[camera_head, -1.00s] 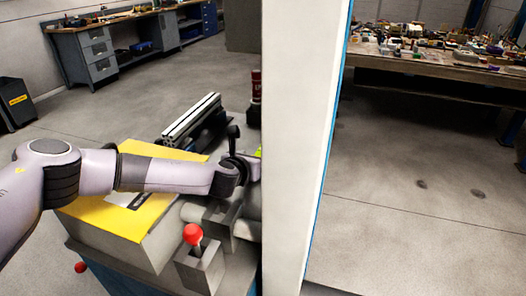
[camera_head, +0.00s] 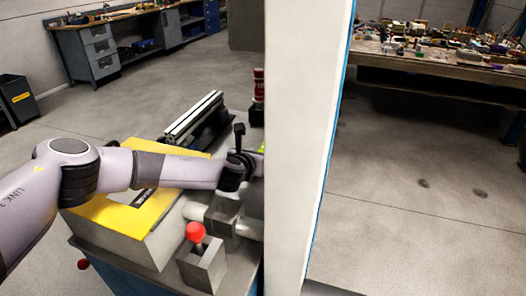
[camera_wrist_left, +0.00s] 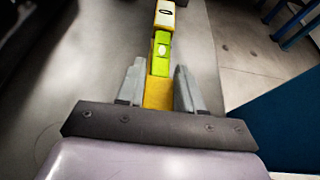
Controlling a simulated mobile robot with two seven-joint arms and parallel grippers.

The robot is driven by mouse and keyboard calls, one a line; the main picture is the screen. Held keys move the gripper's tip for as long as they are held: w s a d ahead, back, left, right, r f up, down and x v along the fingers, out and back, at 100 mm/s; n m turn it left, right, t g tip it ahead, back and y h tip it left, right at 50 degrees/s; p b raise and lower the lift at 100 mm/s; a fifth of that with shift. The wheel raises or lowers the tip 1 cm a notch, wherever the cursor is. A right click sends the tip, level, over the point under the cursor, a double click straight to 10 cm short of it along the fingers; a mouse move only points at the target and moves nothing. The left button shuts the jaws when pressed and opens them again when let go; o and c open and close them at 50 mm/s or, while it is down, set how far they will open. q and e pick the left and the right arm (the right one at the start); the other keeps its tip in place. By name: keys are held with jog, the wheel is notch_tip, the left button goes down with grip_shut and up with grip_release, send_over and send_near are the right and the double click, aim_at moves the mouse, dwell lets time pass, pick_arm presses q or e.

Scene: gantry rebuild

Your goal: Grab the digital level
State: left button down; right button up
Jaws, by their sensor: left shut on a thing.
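The digital level (camera_wrist_left: 160,52) is a narrow yellow bar with a bright green section and a pale vial, running up the middle of the left wrist view. My left gripper (camera_wrist_left: 158,82) is shut on its near yellow part, with one grey finger on each side. In the head view only a small yellow-green bit (camera_head: 262,147) shows at the edge of the white column, by my left wrist. The column hides the left fingers and the rest of the level there. My right gripper is in neither view.
A wide white column (camera_head: 305,150) blocks the middle of the head view. Around my left arm are a yellow-topped box (camera_head: 125,222), a red-knobbed lever (camera_head: 195,232), an aluminium rail (camera_head: 193,117) and a dark red-topped bottle (camera_head: 258,85). A cluttered bench (camera_head: 430,68) stands far right.

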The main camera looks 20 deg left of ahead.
pick_arm(q)
jog(key=shift+r, duration=0.1)
notch_tip(320, 180, up, 12)
jog(key=s+b, duration=0.2)
jog(key=s, duration=1.6)
jog(key=shift+a, duration=0.3)
